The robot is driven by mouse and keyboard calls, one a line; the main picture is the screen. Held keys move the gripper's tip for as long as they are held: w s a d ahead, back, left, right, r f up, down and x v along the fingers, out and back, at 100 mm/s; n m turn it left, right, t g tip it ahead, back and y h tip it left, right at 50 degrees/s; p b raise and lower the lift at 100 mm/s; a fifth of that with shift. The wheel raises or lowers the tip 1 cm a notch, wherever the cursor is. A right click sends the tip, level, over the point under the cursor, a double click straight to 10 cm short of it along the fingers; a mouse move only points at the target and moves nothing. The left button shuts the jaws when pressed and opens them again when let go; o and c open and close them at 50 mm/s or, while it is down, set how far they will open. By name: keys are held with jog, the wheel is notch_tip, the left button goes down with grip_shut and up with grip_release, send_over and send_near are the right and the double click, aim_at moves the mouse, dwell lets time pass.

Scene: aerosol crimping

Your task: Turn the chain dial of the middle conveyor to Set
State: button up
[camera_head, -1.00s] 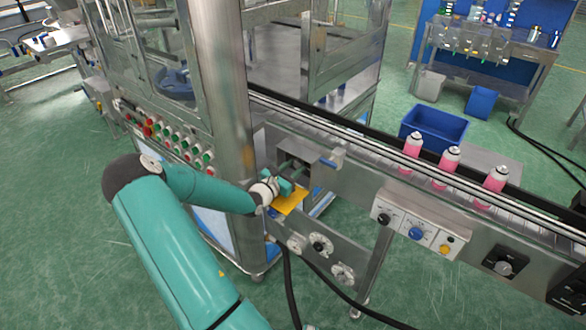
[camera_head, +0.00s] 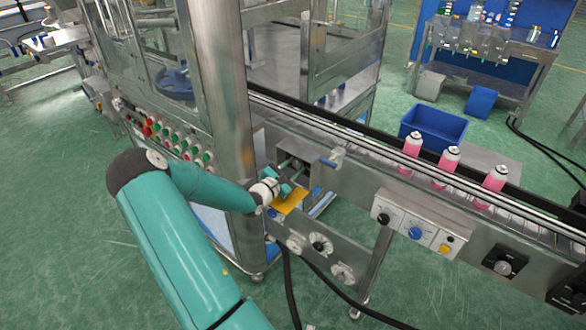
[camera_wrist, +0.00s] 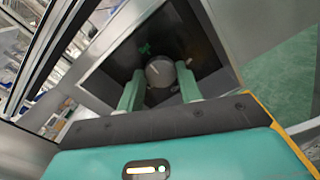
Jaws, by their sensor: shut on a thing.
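The chain dial (camera_wrist: 159,73) is a round grey knob with a pale mark on its face, set in a dark recess of a metal housing (camera_head: 318,172) at the conveyor's end. My gripper (camera_head: 292,166) reaches into this housing. In the wrist view, my gripper (camera_wrist: 161,80) has one green finger on each side of the knob and is shut on it. A small green marking (camera_wrist: 145,48) shows on the dark panel beside the knob. The scale wording is too small to read. In the head view, the dial cannot be made out.
The conveyor (camera_head: 470,195) carries several pink cans (camera_head: 450,159) to the right. A steel post (camera_head: 222,110) stands close to my forearm. Control boxes (camera_head: 412,226) and lower knobs (camera_head: 320,245) are on the conveyor's front.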

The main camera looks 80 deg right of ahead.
jog(key=o, duration=1)
jog(key=v, duration=1.3)
jog(key=shift+w+a, duration=0.2)
jog(key=shift+a, duration=0.1)
